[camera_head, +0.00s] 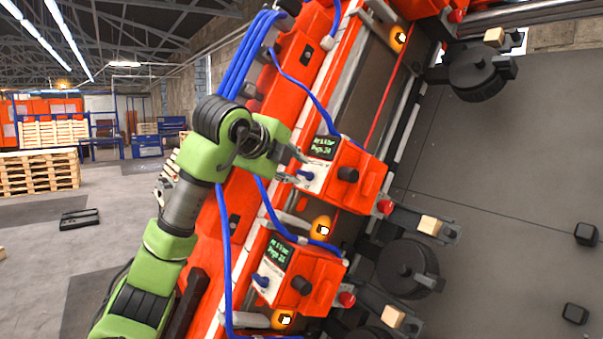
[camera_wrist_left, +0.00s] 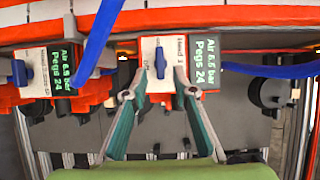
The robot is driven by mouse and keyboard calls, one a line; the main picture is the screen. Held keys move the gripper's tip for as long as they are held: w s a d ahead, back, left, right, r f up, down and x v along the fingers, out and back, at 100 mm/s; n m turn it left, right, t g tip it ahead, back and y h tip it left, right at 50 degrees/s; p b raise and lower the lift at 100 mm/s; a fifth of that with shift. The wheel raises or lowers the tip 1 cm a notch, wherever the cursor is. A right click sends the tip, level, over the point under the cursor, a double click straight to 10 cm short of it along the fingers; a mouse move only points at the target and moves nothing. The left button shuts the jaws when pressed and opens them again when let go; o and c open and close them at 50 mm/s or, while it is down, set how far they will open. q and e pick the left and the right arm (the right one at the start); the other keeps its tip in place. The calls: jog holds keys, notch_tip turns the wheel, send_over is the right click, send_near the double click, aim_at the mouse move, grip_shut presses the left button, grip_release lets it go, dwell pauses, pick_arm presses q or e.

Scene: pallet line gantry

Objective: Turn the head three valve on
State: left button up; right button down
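An orange control box (camera_head: 345,175) with a lit display carries a small blue valve handle (camera_head: 305,175) on its white plate. The same handle (camera_wrist_left: 160,58) shows in the left wrist view, upright beside a "Head" label whose number is too small to read surely. My left gripper (camera_head: 293,167) is open and empty in front of this handle. In the wrist view its fingertips (camera_wrist_left: 160,76) stand on either side of the handle's lower end, and I see no clear contact. A second control box (camera_head: 300,278) has its own blue handle (camera_head: 261,280). My right gripper is not in view.
Blue hoses (camera_head: 240,60) run along the orange gantry beam, and one (camera_wrist_left: 98,42) hangs close left of the gripper. Dark round wheel-like parts (camera_head: 407,267) and wooden blocks (camera_head: 430,225) lie beyond the boxes. Pallets (camera_head: 40,172) stand on open floor at left.

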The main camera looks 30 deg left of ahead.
pick_arm(q)
jog(key=v, duration=0.7)
jog(key=shift+s, duration=0.15)
